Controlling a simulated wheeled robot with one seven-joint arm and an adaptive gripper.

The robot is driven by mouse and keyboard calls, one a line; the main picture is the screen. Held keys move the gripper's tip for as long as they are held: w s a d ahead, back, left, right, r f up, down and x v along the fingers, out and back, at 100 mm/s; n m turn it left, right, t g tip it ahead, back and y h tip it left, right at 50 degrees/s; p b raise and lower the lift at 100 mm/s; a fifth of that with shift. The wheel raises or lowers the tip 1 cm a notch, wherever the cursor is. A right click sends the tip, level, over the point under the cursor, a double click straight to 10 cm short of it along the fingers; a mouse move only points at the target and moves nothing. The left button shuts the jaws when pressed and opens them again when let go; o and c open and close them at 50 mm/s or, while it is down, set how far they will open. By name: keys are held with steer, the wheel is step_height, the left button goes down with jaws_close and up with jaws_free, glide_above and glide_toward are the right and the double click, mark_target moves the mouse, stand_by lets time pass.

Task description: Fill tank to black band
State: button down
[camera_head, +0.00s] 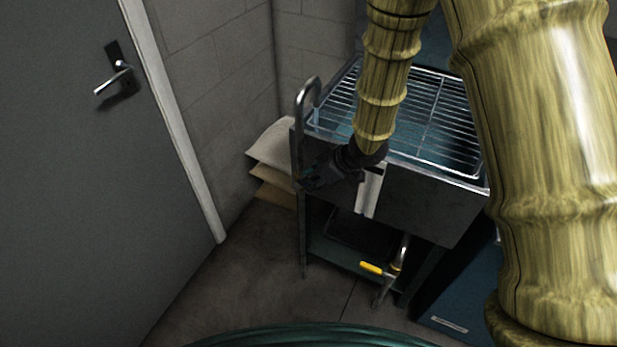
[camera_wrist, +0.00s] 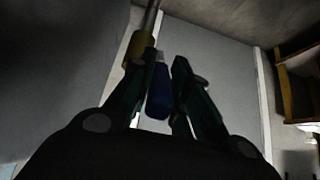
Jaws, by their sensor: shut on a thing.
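The tank (camera_head: 425,195) is a metal basin on legs with a wire rack (camera_head: 440,110) across its top. Its inside looks bluish under the rack; I cannot make out the water level or a black band. A curved metal spout (camera_head: 306,92) rises at its left corner. My gripper (camera_head: 322,172) is at the tank's front left, below the spout. In the wrist view, a blue handle (camera_wrist: 159,92) sits between my fingers, beside a brass fitting (camera_wrist: 139,47) on a metal pipe. My gripper is shut on this handle. My arm hides part of the tank and rack.
A yellow-handled valve (camera_head: 371,268) is on a pipe under the tank, near a lower shelf (camera_head: 335,255). Stacked sacks or pads (camera_head: 272,165) lie left of the tank by the wall. A grey door (camera_head: 90,190) is at left.

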steer(key=c, duration=1.4)
jaws_free()
steer(key=shift+o, duration=0.2)
steer(key=v, duration=1.2)
steer(key=shift+d, duration=0.1)
